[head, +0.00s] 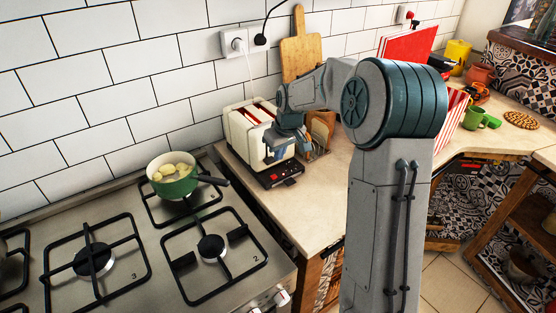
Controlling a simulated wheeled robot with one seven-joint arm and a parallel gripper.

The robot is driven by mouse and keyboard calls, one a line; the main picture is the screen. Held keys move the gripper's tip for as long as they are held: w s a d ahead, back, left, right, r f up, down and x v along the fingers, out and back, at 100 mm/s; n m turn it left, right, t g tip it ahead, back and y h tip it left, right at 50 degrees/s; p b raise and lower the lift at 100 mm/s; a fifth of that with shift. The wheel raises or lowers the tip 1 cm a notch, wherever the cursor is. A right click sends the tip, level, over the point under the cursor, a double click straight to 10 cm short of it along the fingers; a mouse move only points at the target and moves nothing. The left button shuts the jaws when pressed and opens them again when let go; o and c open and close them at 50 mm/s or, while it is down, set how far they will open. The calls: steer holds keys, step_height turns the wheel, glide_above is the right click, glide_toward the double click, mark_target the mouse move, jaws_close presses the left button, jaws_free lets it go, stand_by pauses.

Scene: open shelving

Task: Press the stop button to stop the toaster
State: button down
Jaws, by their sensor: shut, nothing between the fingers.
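The toaster (244,134) is cream with a dark base and stands on the counter just right of the stove. Its slots face up and show dark red inside. A dark control panel (279,173) with small red marks sits low at its front right; the stop button cannot be told apart at this size. My gripper (304,154) is shut and empty, pointing down beside the toaster's right side, just above the panel. Whether it touches the panel cannot be told. My wrist hides part of the toaster's right side.
A green pot (172,176) with pale food stands on the stove (160,260), its dark handle pointing toward the toaster. A cutting board (300,45) leans on the wall behind. A wooden rack (320,128) stands right of the toaster. The counter (310,205) in front is clear.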

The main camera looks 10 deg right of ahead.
mark_target(275, 179)
steer(key=p+x, duration=0.1)
steer(key=x, duration=0.8)
steer(key=shift+s+f+b, duration=0.1)
steer(key=shift+f+b, duration=0.65)
steer(key=shift+b, duration=0.1)
steer(key=shift+s, duration=0.15)
steer(key=shift+f, duration=0.15)
steer(key=shift+s, duration=0.1)
steer(key=p+v, duration=0.5)
steer(key=v, duration=0.6)
steer(key=shift+w+p, duration=0.3)
steer(key=shift+w, duration=0.1)
